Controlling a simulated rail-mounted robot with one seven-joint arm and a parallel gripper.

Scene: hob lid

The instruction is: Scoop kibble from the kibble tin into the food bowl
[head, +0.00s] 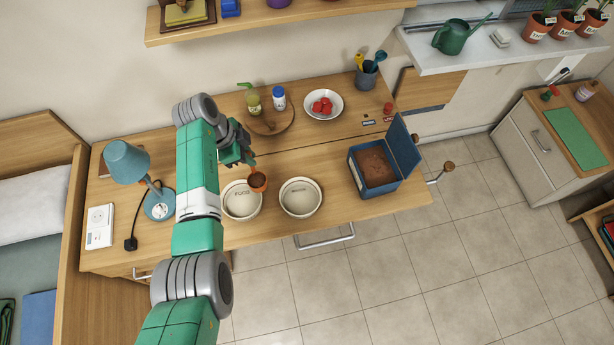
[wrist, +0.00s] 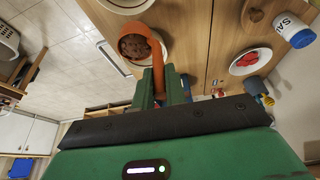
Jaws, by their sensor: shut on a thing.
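My gripper (head: 247,159) is shut on an orange scoop (head: 258,181), whose cup holds brown kibble. The scoop also shows in the wrist view (wrist: 133,46), its handle running between the fingers (wrist: 166,88). In the head view the cup overlaps the right rim of the left white bowl (head: 240,205), whose lettering looks like FOOD; its exact height above the rim is hard to tell. The cup looks upright. The blue kibble tin (head: 403,152) stands at the right with its lid open, and brown kibble (head: 375,166) fills much of it.
A second white bowl (head: 300,198) stands just right of the food bowl. A blue lamp (head: 128,160) stands to the left. Behind are a round wooden board (head: 268,124) with bottles and a white bowl of red pieces (head: 323,104). Table between second bowl and tin is clear.

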